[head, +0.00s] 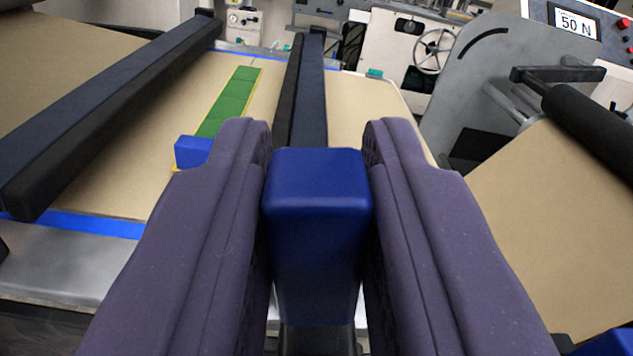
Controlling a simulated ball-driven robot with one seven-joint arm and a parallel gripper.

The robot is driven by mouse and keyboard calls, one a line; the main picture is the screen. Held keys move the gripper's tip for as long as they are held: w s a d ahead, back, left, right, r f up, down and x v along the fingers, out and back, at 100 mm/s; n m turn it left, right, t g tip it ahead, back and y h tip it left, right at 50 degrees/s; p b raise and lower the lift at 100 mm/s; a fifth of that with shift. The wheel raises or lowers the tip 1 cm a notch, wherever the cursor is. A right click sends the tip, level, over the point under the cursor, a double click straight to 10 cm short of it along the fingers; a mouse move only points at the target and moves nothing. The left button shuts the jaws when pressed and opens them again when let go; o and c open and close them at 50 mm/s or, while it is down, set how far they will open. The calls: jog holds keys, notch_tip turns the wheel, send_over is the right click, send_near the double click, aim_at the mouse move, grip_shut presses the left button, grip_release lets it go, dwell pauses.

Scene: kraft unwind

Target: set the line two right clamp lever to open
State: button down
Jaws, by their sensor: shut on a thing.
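My gripper (318,135) fills the lower middle of the head view, with one purple-grey finger on each side of a blue block-shaped lever handle (318,235). The fingers are shut on the handle. The handle sits near the end of a long dark clamp bar (312,95) that runs away from me over tan kraft paper. The handle's lower end and its joint with the bar are partly hidden. I cannot tell from this frame whether the lever is set open or closed.
Another dark bar (110,115) lies to the left. A green strip (232,100) and a small blue block (193,152) lie between the bars. At right are a grey panel with a "50 N" display (577,24), a black roller (590,125) and a white handwheel (432,52).

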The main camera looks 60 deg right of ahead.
jog(key=shift+f, duration=0.15)
jog(key=c, duration=1)
grip_release()
jog(key=p+v, duration=0.2)
jog(key=v, duration=0.6)
